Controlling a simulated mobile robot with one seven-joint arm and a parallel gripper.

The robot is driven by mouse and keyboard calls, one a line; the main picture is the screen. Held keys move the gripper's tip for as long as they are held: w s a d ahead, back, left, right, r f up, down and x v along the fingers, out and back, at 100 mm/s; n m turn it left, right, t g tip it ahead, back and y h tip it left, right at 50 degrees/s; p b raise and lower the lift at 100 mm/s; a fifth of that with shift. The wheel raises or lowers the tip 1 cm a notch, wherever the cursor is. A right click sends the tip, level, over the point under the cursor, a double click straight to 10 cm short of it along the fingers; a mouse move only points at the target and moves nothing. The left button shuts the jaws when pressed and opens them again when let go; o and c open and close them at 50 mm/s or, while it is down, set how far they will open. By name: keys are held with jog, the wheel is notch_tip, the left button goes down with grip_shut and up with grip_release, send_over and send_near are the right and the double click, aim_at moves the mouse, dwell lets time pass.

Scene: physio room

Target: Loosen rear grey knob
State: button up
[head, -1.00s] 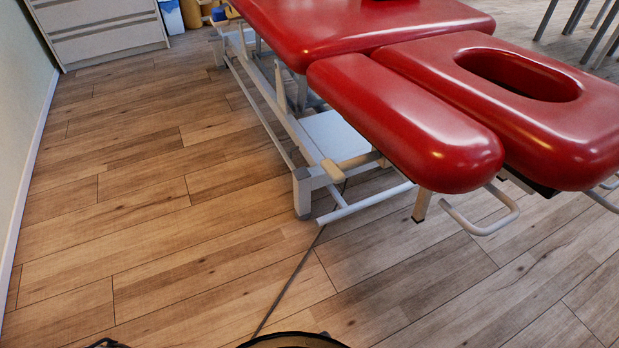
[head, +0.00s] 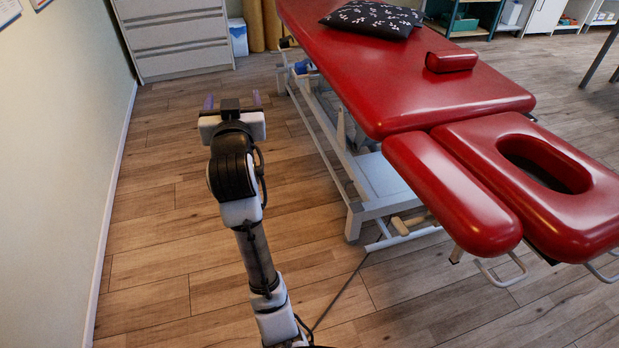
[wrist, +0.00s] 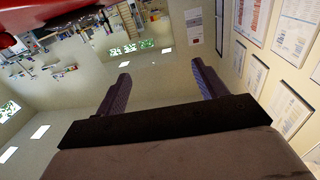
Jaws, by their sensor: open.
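The red treatment table (head: 400,80) stands on a pale metal frame (head: 335,150), right of my arm in the head view. A small dark knob-like part (head: 287,42) shows at the table's far left side; I cannot tell whether it is the rear grey knob. My gripper (head: 233,100) is raised over the floor left of the table, apart from it. Its two purple fingers are spread with nothing between them, as the wrist view (wrist: 160,75) also shows.
A grey drawer cabinet (head: 175,40) stands at the back left beside a white and blue bin (head: 238,38). A wall (head: 60,150) runs along the left. A patterned cushion (head: 372,18) and a red bolster (head: 451,61) lie on the table. The floor between wall and table is clear.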

jog(key=w+d+f+m+g+h+p, duration=0.2)
jog(key=d+f+m+h, duration=0.3)
jog(key=d, duration=0.5)
jog(key=m+g+h+p, duration=0.2)
jog(key=m+g+h, duration=0.75)
jog(key=h, duration=0.65)
send_near(396, 227)
jog(key=shift+m, duration=0.25)
jog(key=p+x, duration=0.3)
jog(key=x, duration=0.8)
jog(key=shift+r, duration=0.1)
jog(key=c, duration=1)
